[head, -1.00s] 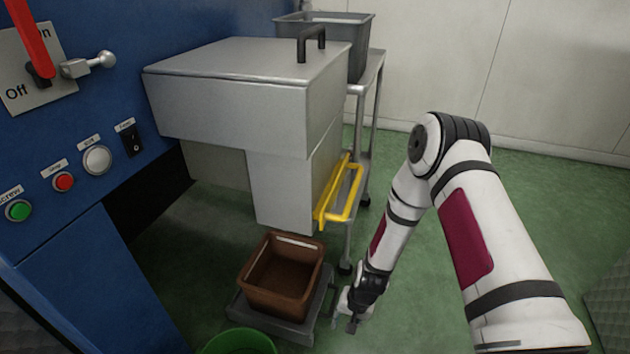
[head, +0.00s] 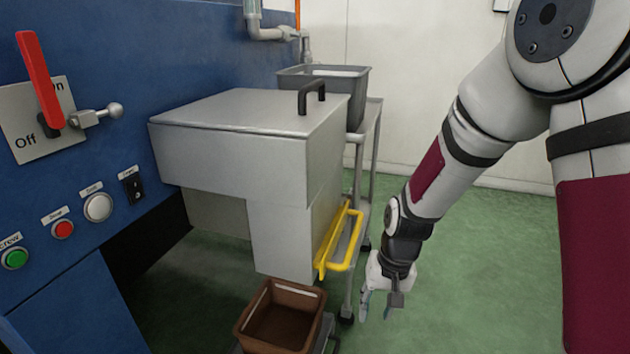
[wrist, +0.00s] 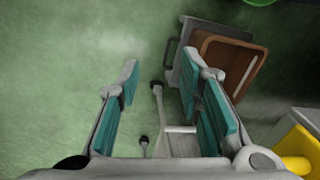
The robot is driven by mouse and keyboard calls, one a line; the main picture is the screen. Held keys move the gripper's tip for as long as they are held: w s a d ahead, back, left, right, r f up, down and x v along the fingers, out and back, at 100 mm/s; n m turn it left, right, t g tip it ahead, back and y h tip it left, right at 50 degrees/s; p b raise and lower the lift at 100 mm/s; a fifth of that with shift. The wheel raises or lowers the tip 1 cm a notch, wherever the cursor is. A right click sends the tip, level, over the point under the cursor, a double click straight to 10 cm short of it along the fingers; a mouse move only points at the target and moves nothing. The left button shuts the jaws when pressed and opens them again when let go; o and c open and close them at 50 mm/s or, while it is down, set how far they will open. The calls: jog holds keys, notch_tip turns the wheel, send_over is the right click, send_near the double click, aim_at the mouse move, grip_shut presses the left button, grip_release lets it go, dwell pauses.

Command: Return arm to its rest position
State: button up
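My arm reaches down from the upper right in the head view. My gripper (head: 376,305) hangs in free air, pointing down, to the right of the brown crate (head: 312,294) and the metal trolley. In the wrist view my gripper (wrist: 165,100) shows its two teal-padded fingers set wide apart. Nothing is between them but the green floor and trolley legs farther below. It holds nothing.
A grey hopper box with a lid and black handle (head: 230,120) and a yellow bar (head: 347,240) stand left of my gripper. A grey tub (head: 355,85) sits on the trolley behind. The blue control panel (head: 100,180) is at left. Green floor (head: 480,270) at right is clear.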

jog(key=s+d+r+h, duration=0.1)
jog(key=s+d+r, duration=0.1)
jog(key=s+r, duration=0.5)
jog(key=s+d+r, duration=0.2)
jog(key=s+r, duration=0.3)
jog(key=r, duration=0.4)
jog(key=s+d+r+n, duration=0.1)
jog(key=s+r, duration=0.2)
jog(key=s, duration=0.6)
jog(key=s+d+r, duration=0.1)
jog(key=s+r, duration=0.3)
jog(key=s, duration=0.6)
notch_tip(320, 180, up, 38)
jog(key=t+p, duration=0.3)
jog(key=p, duration=3.4)
jog(key=shift+d+t, duration=0.2)
jog(key=shift+t, duration=0.2)
